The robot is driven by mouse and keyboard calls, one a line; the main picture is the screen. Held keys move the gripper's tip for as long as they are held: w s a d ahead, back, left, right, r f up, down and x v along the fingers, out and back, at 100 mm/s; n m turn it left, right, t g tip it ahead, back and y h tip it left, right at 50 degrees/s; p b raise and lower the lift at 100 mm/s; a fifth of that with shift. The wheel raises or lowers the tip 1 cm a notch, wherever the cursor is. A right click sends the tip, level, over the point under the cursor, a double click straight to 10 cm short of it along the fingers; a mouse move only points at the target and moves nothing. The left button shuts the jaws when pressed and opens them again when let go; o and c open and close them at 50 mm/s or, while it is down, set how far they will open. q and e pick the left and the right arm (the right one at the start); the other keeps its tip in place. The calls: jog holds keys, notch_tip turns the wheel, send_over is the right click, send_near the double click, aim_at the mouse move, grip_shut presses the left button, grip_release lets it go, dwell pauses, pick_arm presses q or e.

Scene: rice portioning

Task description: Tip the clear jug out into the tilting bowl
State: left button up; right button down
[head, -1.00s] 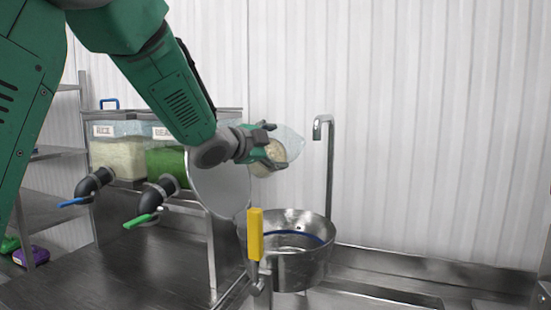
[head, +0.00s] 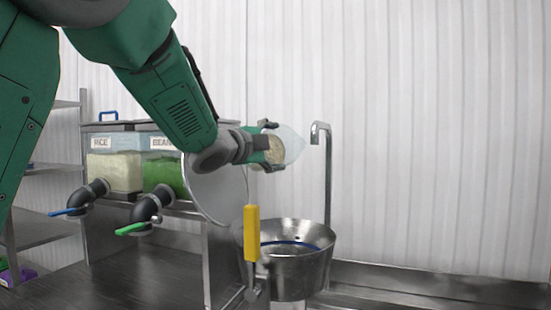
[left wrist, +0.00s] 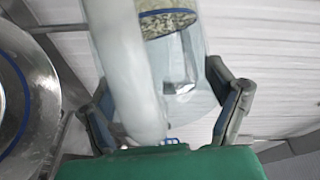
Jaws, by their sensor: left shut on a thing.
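The clear jug (head: 291,145) is in my left gripper (head: 266,147), above the tilting bowl and near its left-to-middle part in the head view. It looks tilted, with pale grains inside. In the left wrist view the jug (left wrist: 185,75) stands between the two fingers of my left gripper (left wrist: 168,102), its thick pale handle toward the camera and the grains at the top of the picture. The steel tilting bowl (head: 300,275) has a blue line inside and shows no clear grain in it. It also shows in the left wrist view (left wrist: 45,75). My right gripper is out of view.
A yellow-handled lever (head: 251,232) stands at the bowl's front left. A bent steel spout (head: 327,180) rises behind the bowl. Rice (head: 113,170) and green bean (head: 165,172) dispensers with valves stand at left.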

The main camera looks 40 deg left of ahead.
pick_arm(q)
jog(key=shift+s+d+r+m+t+b, duration=0.25)
jog(key=shift+m+b, duration=0.4)
jog(key=shift+b, duration=0.75)
jog(key=shift+d+r+m+t+b, duration=0.1)
jog(key=shift+d+m+t+b, duration=0.2)
jog(key=shift+m+b, duration=0.75)
jog(key=shift+d+r+b, duration=0.1)
jog(key=shift+b, duration=0.75)
